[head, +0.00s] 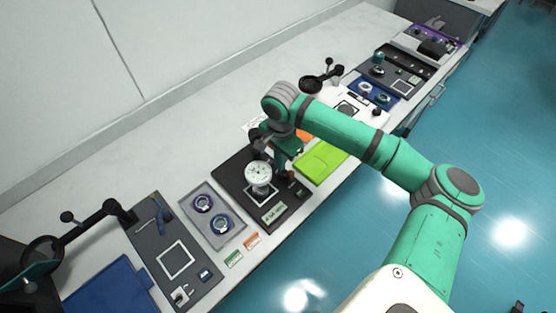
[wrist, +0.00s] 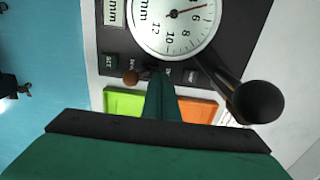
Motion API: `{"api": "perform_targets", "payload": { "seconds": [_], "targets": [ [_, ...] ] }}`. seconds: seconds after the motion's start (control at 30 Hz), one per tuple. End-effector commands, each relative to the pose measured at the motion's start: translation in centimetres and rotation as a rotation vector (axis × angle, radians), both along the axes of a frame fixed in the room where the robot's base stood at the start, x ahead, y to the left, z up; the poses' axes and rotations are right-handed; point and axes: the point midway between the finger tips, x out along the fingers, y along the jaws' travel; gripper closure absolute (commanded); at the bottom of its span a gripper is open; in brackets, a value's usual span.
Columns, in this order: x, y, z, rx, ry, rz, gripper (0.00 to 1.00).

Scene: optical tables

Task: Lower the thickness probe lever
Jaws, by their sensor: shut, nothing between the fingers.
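The thickness gauge has a white round dial (head: 258,171) and stands on a dark board (head: 232,170) in the head view. Its dial (wrist: 174,14), marked in mm, fills the top of the wrist view. My gripper (head: 281,168) is beside the gauge in the head view. In the wrist view my gripper (wrist: 158,74) is shut and empty, its tip just right of the knob; contact is unclear.
A bright green mat (head: 321,161) lies right of the gauge board. A grey tray (head: 227,243) with two ring-shaped parts lies left. The bench strip along the wall is clear.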

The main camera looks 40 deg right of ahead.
Motion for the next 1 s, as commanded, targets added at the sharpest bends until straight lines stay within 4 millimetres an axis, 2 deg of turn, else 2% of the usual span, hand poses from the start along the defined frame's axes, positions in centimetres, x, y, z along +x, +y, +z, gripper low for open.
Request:
{"api": "perform_targets", "payload": {
  "seconds": [1.0],
  "targets": [
    [1.1,0.1,6.5,0.0,-0.001,0.0,1.0]
  ]
}}
